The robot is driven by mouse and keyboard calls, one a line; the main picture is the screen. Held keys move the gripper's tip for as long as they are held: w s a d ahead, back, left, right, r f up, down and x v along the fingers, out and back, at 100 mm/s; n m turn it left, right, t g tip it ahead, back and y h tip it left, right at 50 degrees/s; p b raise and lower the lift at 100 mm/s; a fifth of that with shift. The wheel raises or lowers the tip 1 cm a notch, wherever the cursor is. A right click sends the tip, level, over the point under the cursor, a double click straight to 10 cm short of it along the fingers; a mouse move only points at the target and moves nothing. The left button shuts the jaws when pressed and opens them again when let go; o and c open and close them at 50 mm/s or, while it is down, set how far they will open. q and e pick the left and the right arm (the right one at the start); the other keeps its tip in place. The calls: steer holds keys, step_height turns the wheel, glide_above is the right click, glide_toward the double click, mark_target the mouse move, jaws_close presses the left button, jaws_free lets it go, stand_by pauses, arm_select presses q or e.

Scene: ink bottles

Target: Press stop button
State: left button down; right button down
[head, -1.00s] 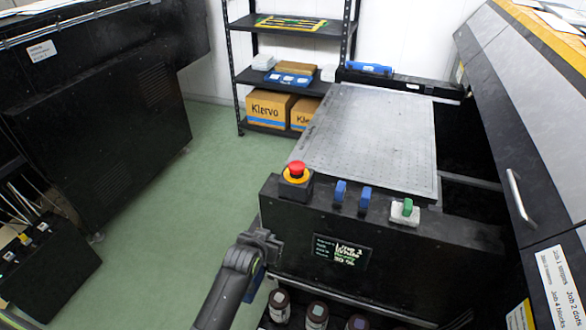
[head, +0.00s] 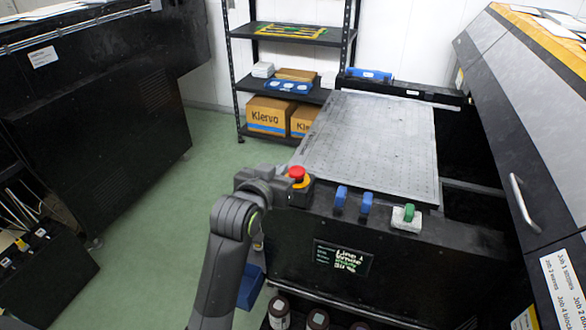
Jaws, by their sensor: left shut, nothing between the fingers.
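The red mushroom stop button (head: 297,173) sits on a yellow ring and dark box at the left end of the black machine's front panel. My left gripper (head: 276,184) is shut and empty, just left of the button at about its height. Whether it touches the button or its box I cannot tell. The red cap shows uncovered. The fingertips are partly hidden by the wrist. My right gripper is out of view.
Two blue switches (head: 341,196) and a green button (head: 409,213) stand right of the stop button. A small display (head: 342,257) is on the panel's front. Dark ink bottles (head: 279,311) stand below. A perforated grey bed (head: 375,145) lies behind the panel.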

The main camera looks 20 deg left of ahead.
arm_select(q)
steer(key=p, duration=0.2)
glide_above(293, 169)
steer(key=s, duration=0.3)
steer(key=shift+w+d+f, duration=0.1)
steer(key=shift+d+f, duration=0.1)
steer(key=shift+f, duration=0.35)
steer(key=shift+w+d+f, duration=0.1)
steer(key=shift+d+f, duration=0.05)
steer(key=shift+f, duration=0.35)
steer(key=f, duration=0.3)
steer(key=shift+w, duration=0.2)
steer(key=shift+f, duration=0.6)
